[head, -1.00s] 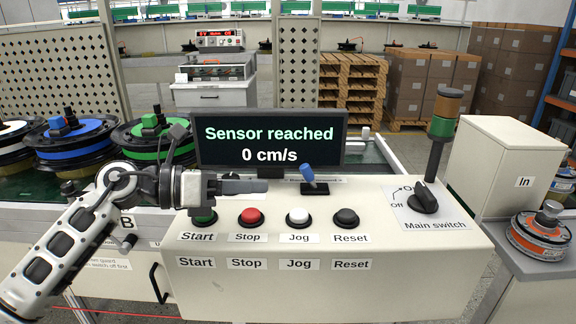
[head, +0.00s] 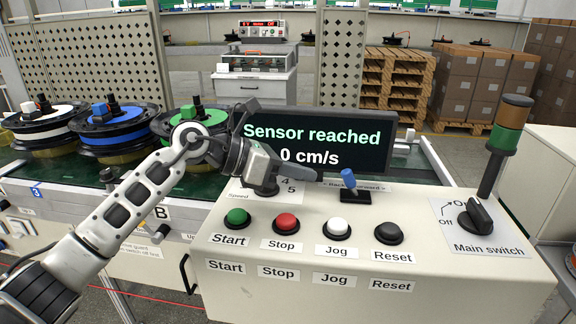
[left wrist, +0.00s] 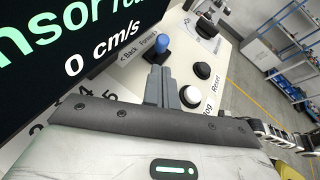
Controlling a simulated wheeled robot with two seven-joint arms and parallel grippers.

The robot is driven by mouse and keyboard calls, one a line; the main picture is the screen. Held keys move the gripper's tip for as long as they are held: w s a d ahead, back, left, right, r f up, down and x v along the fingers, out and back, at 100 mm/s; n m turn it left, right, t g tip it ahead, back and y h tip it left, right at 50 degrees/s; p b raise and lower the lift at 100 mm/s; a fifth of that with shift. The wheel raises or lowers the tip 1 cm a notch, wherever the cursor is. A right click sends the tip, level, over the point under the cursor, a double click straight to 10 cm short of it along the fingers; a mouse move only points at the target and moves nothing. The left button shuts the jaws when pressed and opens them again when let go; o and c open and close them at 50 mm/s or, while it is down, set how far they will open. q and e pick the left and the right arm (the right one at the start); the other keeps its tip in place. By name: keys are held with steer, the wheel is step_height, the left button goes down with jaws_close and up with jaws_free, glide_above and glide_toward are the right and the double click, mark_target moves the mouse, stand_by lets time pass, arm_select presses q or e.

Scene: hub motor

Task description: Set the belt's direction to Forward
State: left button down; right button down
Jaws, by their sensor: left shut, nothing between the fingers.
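The direction switch (head: 348,180) is a small lever with a blue knob on a black base, on the console's sloping top below the display. Its knob leans left in the head view, toward the Back side of the "Back / Forward" label (left wrist: 138,48). The blue knob (left wrist: 157,48) also shows in the left wrist view, just beyond my fingertips. My left gripper (head: 312,174) is shut and empty, in front of the display's lower edge and just left of the lever. In the left wrist view the fingers (left wrist: 164,75) point at the lever; contact cannot be told. My right gripper is out of view.
The display (head: 315,140) reads "Sensor reached, 0 cm/s" and stands close behind my gripper. Start (head: 237,218), Stop (head: 286,223), Jog (head: 337,229) and Reset (head: 388,233) buttons line the console front. The main switch (head: 479,215) and a signal tower (head: 505,140) stand right.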

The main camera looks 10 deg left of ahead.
mark_target(352, 184)
arm_select(q)
steer(key=x, duration=0.5)
steer(key=shift+d, duration=0.1)
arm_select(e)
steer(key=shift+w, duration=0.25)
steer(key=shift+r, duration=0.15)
